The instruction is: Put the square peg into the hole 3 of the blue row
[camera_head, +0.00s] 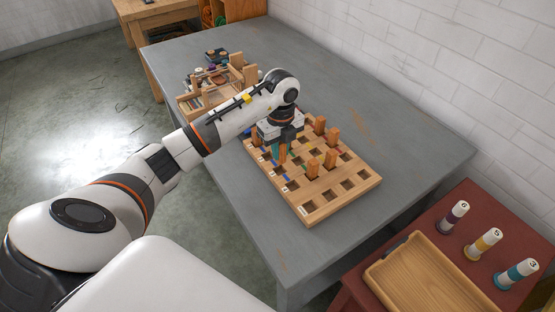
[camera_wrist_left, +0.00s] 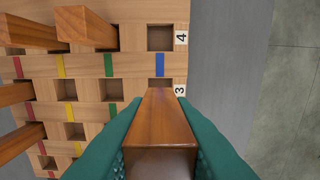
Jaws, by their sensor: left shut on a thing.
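The wooden board (camera_head: 318,213) with square holes and coloured stripes lies on the grey table. My left gripper (camera_head: 278,154) is over the board's left edge. In the left wrist view its green fingers (camera_wrist_left: 160,150) are shut on an orange-brown square peg (camera_wrist_left: 160,130). The hole beside label 4 (camera_wrist_left: 160,38) is empty. My right gripper is not in view.
Several other pegs (camera_head: 331,158) stand in the board, and some show at the left of the wrist view (camera_wrist_left: 85,28). A wooden rack (camera_head: 215,88) is behind my arm.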

